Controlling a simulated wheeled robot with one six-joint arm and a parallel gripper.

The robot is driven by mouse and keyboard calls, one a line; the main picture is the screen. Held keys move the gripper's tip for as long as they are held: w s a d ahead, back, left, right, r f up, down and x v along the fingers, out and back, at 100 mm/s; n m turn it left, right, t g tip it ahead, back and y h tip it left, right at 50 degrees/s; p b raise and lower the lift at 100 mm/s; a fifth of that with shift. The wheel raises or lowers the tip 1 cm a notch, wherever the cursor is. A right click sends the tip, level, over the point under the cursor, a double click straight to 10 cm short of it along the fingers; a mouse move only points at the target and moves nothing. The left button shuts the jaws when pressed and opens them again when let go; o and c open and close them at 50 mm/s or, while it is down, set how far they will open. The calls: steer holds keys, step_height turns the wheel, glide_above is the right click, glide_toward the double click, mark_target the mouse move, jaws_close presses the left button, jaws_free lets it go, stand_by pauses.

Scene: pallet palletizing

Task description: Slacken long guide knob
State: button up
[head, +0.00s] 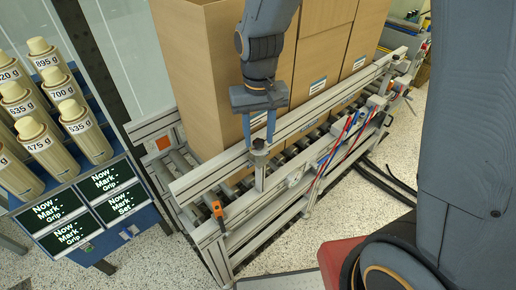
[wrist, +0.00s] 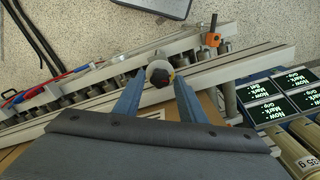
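The long guide (head: 210,172) is a pale metal rail along the near side of a roller conveyor, in front of tall cardboard boxes. My gripper (head: 258,133) points down over the knob. Its two blue fingers are apart, one on each side of the knob in the wrist view (wrist: 160,84). Small gaps seem to show beside it; contact cannot be told.
Cardboard boxes (head: 215,80) stand on the rollers close behind my gripper. An orange-handled part (head: 217,210) is on the conveyor's near side. Red and blue hoses (head: 335,148) run along the frame. A rack of weight-marked cylinders (head: 60,92) and screens (head: 100,182) stands left.

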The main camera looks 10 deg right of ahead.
steer(key=shift+f, duration=0.5)
steer(key=shift+r, duration=0.25)
steer(key=shift+p, duration=0.3)
steer(key=shift+r+p, duration=1.1)
steer(key=shift+r, duration=0.1)
steer(key=shift+r+m+p, duration=0.1)
steer(key=shift+m+p, duration=0.65)
steer(key=shift+m, duration=0.05)
steer(key=shift+m+p, duration=0.5)
steer(key=shift+m, duration=0.4)
